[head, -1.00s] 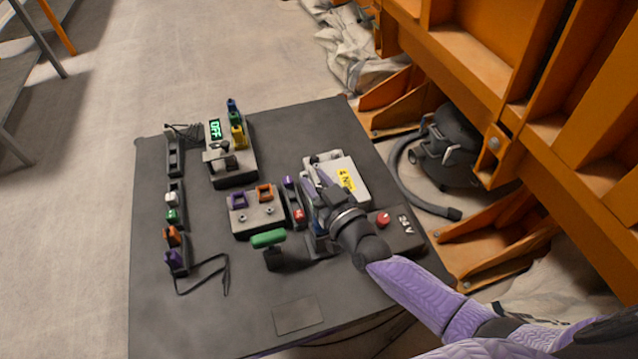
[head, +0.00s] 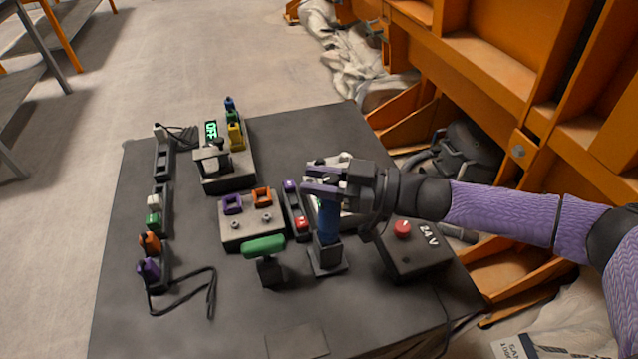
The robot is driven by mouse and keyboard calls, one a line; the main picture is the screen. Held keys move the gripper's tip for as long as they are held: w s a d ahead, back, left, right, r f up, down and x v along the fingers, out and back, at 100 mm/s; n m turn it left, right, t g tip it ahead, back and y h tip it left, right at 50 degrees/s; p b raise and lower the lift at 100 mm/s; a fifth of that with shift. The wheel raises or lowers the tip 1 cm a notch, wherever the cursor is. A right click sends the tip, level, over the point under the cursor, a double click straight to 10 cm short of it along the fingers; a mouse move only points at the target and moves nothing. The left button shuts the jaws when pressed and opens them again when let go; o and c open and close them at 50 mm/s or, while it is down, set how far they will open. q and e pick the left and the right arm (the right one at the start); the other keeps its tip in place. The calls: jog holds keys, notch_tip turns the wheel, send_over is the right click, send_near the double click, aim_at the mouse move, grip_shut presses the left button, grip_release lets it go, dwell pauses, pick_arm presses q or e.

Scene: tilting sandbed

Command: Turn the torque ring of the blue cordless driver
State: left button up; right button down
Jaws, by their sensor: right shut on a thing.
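The blue cordless driver (head: 328,222) stands upright in a dark holder (head: 328,259) near the middle of the table. Its blue handle shows below my right gripper (head: 322,182). The right gripper comes in from the right, its fingers lying level across the driver's upper part, and it is shut on it. The torque ring is hidden by the fingers, so I cannot tell its setting. My left gripper is not in view.
A green-handled part (head: 264,246) stands close left of the driver. A dark box marked 24 V with a red knob (head: 403,228) is to its right, under my forearm. A block with purple and orange sockets (head: 250,228) lies behind left. The table's front is mostly clear.

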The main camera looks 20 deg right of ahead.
jog(key=shift+s+n+g+y, duration=0.1)
jog(key=shift+n+g+y, duration=0.2)
jog(key=shift+n+g, duration=0.3)
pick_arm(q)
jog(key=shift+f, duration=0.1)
pick_arm(e)
jog(key=shift+g, duration=0.3)
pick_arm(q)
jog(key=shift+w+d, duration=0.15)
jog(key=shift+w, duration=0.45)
pick_arm(e)
jog(key=shift+c, duration=1.9)
grip_release()
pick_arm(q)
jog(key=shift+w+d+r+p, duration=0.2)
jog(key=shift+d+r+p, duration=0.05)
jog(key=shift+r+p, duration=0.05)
pick_arm(e)
jog(key=v, duration=0.9)
jog(key=shift+d, duration=0.4)
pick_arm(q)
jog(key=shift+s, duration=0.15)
pick_arm(e)
jog(key=shift+s, duration=0.15)
